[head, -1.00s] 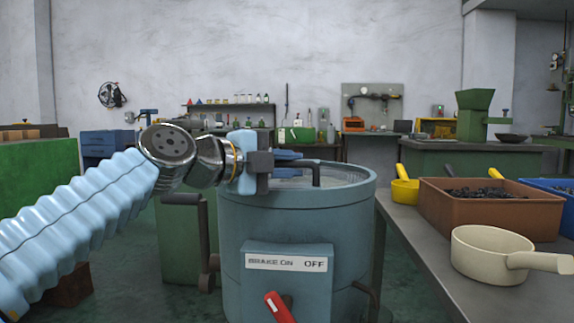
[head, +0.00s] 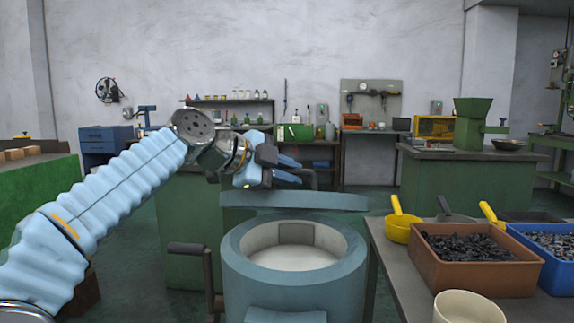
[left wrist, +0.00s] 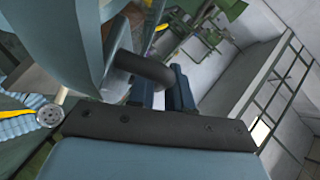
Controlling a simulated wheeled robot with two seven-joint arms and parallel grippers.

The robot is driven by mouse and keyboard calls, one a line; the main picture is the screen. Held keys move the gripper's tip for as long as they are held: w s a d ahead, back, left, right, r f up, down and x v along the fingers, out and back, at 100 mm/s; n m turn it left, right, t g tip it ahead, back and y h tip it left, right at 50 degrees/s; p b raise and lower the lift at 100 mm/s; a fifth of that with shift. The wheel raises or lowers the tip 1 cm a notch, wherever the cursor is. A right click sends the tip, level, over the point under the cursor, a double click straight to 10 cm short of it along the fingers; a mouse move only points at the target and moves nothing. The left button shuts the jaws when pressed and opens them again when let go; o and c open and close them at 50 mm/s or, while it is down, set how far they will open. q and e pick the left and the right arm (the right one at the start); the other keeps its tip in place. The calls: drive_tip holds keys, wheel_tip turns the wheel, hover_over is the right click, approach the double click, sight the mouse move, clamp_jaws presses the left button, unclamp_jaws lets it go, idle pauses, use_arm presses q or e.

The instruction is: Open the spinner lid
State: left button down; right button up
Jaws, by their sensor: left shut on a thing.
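The spinner is a grey-blue round drum (head: 240,270) in the lower middle of the head view. Its mouth is uncovered and shows a pale inside. The spinner lid (head: 310,202) is seen nearly edge-on as a curved slab above the drum's far rim. My left gripper (head: 287,170) is shut on the dark lid handle (head: 313,178), behind and above the lid. In the left wrist view the black bent handle (left wrist: 147,67) joins the lid (left wrist: 82,45) and passes by my dark blue fingers (left wrist: 180,92). My right gripper is out of view.
A grey table (head: 390,262) at the right holds a brown bin (head: 475,275) of dark parts, a blue bin (head: 545,263), yellow scoops (head: 398,229) and a cream pan (head: 467,308). A dark crank (head: 207,262) sticks out left of the drum. Green benches stand behind.

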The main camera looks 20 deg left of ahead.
use_arm(q)
drive_tip(key=shift+w+a+r+n+g+p, duration=0.1)
drive_tip(key=shift+w+r+n+g+p, duration=0.1)
drive_tip(key=shift+w+r+p, duration=0.35)
drive_tip(key=shift+w+a+r+n+g+p, duration=0.1)
drive_tip(key=shift+w+r+g+p, duration=0.15)
drive_tip(key=shift+r, duration=0.45)
drive_tip(key=shift+f, duration=0.1)
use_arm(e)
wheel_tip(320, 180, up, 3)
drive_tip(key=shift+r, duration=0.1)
use_arm(q)
drive_tip(key=c, duration=1.2)
unclamp_jaws()
drive_tip(key=shift+o, duration=0.2)
drive_tip(key=v, duration=1.3)
drive_tip(key=shift+s+a, duration=0.25)
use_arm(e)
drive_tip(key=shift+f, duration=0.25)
